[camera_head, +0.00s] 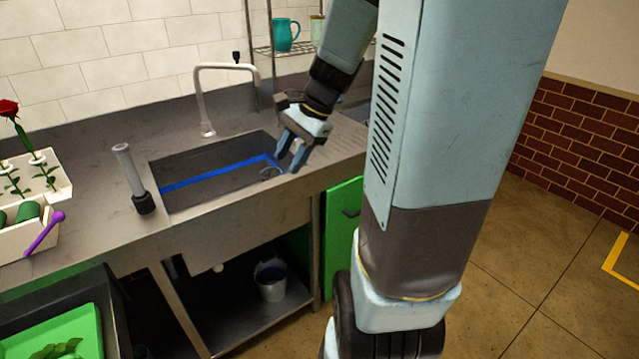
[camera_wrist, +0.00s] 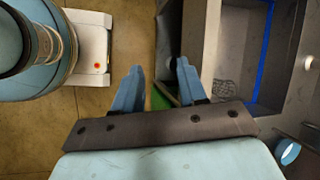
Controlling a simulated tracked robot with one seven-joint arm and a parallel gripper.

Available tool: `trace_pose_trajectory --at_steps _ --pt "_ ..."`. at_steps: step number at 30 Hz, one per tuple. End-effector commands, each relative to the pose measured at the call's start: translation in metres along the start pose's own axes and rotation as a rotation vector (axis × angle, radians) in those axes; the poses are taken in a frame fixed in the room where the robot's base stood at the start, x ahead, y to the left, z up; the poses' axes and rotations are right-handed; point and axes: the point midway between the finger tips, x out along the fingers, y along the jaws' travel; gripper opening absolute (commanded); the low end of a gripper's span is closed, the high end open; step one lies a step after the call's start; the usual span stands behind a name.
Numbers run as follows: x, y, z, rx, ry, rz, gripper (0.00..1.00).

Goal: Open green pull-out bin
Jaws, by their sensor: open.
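A green front panel (camera_head: 340,245) with a small dark handle (camera_head: 351,212) stands under the right end of the counter. It looks like the green pull-out bin. Its right side is hidden behind my own body, and I cannot tell whether it is pulled out at all. My gripper (camera_head: 290,160) is open and empty, pointing down over the right end of the sink, above and left of the panel. In the wrist view my gripper (camera_wrist: 157,88) has its two blue fingers apart, with a small strip of green (camera_wrist: 160,98) showing between and below them.
The grey sink (camera_head: 215,175) has a blue line inside and a tall faucet (camera_head: 203,100) behind. A bucket (camera_head: 271,280) stands on the open shelf below. A white planter (camera_head: 40,185) with a red rose is at left. Bare floor (camera_head: 520,270) lies at right.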

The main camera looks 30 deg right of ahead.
Motion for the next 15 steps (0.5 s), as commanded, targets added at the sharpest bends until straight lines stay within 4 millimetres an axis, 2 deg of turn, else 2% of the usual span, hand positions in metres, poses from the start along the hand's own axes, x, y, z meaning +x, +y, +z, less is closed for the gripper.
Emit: trace_pose_trajectory --at_steps 1,8,15 --pt "0.006 -0.001 -0.014 0.089 -0.035 -0.012 0.41" --pt "0.028 -0.009 -0.071 0.482 -0.189 -0.088 0.41" --pt "0.049 -0.005 -0.139 0.889 -0.362 -0.175 0.41"
